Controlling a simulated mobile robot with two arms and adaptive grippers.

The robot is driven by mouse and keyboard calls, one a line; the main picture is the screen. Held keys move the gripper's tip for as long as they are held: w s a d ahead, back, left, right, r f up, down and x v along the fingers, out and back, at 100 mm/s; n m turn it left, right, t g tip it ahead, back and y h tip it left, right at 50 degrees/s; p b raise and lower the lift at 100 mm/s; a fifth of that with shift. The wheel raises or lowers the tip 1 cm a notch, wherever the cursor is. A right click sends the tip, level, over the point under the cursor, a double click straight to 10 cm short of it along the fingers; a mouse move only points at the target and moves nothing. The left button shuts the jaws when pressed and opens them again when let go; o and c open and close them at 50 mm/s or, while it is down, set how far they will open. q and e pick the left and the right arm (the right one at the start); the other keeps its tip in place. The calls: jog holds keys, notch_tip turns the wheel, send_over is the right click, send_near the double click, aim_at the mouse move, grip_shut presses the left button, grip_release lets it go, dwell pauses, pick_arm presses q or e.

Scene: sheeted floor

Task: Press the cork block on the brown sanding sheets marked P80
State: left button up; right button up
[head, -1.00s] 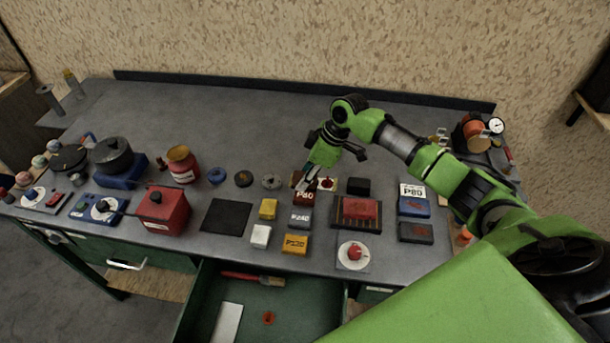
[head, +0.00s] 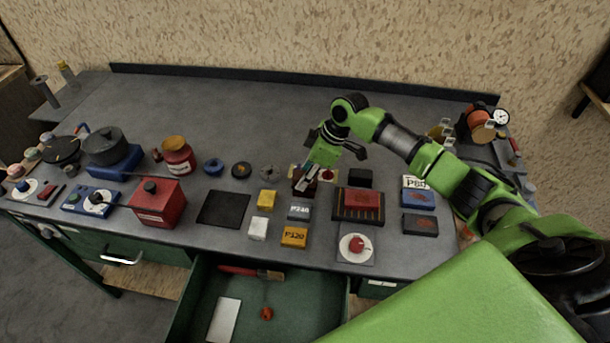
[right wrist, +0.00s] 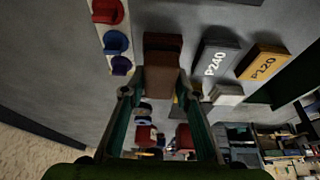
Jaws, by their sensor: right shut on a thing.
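My right gripper (head: 304,182) points down at the middle of the bench, shut on a brown block. In the right wrist view this block, which I take for the cork block (right wrist: 162,80), sits between the fingertips. A darker brown piece, probably the P80 sanding sheets (right wrist: 162,42), shows just beyond it, partly hidden. I cannot tell whether the two touch. In the head view the gripper covers this spot and the brown stack's label does not show. My left gripper is not in view.
Close by stand a grey P240 block (head: 299,210) and an orange P120 block (head: 293,237). A red-topped dark tray (head: 372,220) and a blue block with a white P80 label (head: 417,198) lie to the right. An open green drawer (head: 290,318) is in front.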

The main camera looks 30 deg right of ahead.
jog(key=shift+f, duration=0.5)
dwell(0.5)
jog(key=shift+f, duration=0.1)
dwell(1.5)
notch_tip(320, 180, up, 7)
jog(key=p, duration=0.7)
dwell(0.5)
